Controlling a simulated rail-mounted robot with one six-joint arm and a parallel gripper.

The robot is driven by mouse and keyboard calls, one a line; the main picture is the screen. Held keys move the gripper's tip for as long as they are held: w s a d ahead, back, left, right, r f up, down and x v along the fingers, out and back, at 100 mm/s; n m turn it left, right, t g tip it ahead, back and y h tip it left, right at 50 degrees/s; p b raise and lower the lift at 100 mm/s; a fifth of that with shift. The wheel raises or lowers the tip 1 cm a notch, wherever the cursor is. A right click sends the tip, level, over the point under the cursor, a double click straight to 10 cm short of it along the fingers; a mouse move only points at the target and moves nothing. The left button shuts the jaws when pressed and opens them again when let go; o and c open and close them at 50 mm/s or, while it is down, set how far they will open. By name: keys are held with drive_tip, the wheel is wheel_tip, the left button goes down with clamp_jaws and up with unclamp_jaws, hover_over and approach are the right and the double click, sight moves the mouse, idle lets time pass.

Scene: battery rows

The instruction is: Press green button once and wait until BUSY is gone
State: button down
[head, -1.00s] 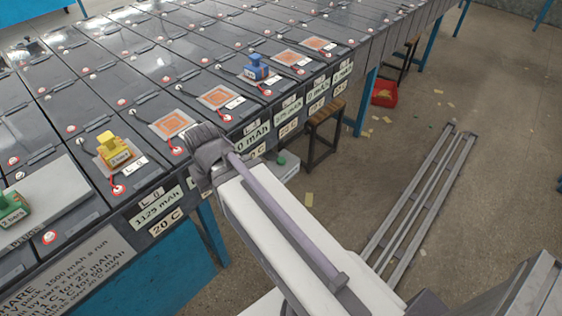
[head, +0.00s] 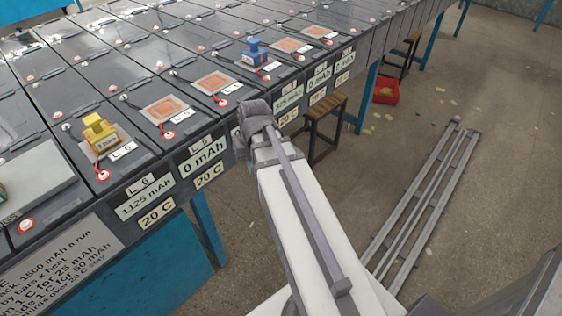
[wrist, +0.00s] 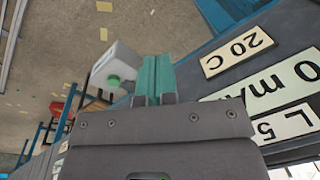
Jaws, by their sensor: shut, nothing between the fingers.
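The green button (wrist: 113,80) sits on a pale grey box (wrist: 124,58) in the wrist view, left of my fingertips and apart from them in the picture. In the head view neither the button nor its box shows; my arm covers that area. My gripper (wrist: 157,58) has its two teal fingers together with nothing between them. In the head view my gripper's grey wrist (head: 255,118) is at the front edge of the battery rows, and the fingertips are hidden. No BUSY sign shows in either view.
Battery rows (head: 60,76) fill the left and back. A yellow weight (head: 100,132) and a blue weight (head: 255,52) stand on them. Label plates (head: 204,157) line the front edge. A stool (head: 326,118), a red bin (head: 386,90) and metal rails (head: 425,205) stand or lie on the floor at right.

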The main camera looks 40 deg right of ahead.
drive_tip(key=w+d+f+m+t+y+b, duration=0.1)
drive_tip(key=w+d+f+t+b, duration=0.15)
drive_tip(key=d, duration=0.55)
drive_tip(key=w+d+f+m+t+b, duration=0.15)
drive_tip(key=w+d+f+b, duration=0.25)
drive_tip(key=d, duration=0.4)
drive_tip(key=w+d+r+t, duration=0.2)
drive_tip(key=w+d+t, duration=0.2)
drive_tip(key=w, duration=0.1)
drive_tip(key=shift+w+d+r+y+b, duration=0.25)
drive_tip(key=shift+w+y+b, duration=0.05)
drive_tip(key=shift+w+b, duration=0.05)
drive_tip(key=shift+n, duration=0.25)
wheel_tip(320, 180, down, 9)
drive_tip(key=b, duration=0.8)
drive_tip(key=shift+r+b, duration=0.1)
drive_tip(key=shift+b, duration=0.3)
drive_tip(key=shift+f+b, duration=0.4)
drive_tip(key=shift+b, duration=0.05)
